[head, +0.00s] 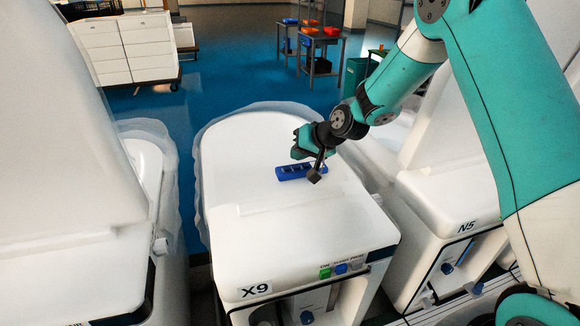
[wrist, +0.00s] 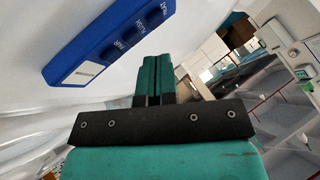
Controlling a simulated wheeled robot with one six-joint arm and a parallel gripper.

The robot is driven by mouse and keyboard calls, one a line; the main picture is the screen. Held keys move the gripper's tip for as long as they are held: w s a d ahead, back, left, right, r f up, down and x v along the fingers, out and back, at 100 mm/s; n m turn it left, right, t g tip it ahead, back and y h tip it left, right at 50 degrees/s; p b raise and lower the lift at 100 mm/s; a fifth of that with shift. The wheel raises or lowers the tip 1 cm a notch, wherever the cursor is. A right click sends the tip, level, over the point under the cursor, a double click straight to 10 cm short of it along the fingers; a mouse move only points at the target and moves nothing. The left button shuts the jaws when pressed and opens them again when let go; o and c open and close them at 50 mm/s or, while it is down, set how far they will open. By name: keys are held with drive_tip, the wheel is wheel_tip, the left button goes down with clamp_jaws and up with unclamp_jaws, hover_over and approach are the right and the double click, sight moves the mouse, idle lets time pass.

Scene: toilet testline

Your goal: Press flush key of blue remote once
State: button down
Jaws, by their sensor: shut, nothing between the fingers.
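In the wrist view the remote (wrist: 95,45) is at the upper left, with a row of dark keys and small white labels. One label near the middle seems to read FLUSH (wrist: 139,33), but the lettering is small and tilted. My gripper (head: 299,143) is just behind and above the remote in the head view. Its teal fingers (wrist: 153,60) are together with nothing between them, to the lower right of the keys in the wrist view. I see no contact with the remote.
Another unit marked N5 (head: 466,226) stands close on the right, and one more on the left. White drawers (head: 125,48) and a table with orange bins (head: 310,31) are farther back.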

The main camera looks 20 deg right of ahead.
sight(298, 166)
drive_tip(key=shift+f, duration=0.1)
drive_tip(key=shift+d+f+b, duration=0.1)
drive_tip(key=shift+f+b, duration=0.35)
drive_tip(key=shift+b, duration=0.05)
drive_tip(key=shift+f+b, duration=0.4)
idle(0.4)
drive_tip(key=shift+r, duration=0.15)
drive_tip(key=shift+r+p, duration=0.55)
drive_tip(key=shift+r, duration=0.25)
drive_tip(key=shift+r+p, duration=1.6)
drive_tip(key=shift+r, duration=0.85)
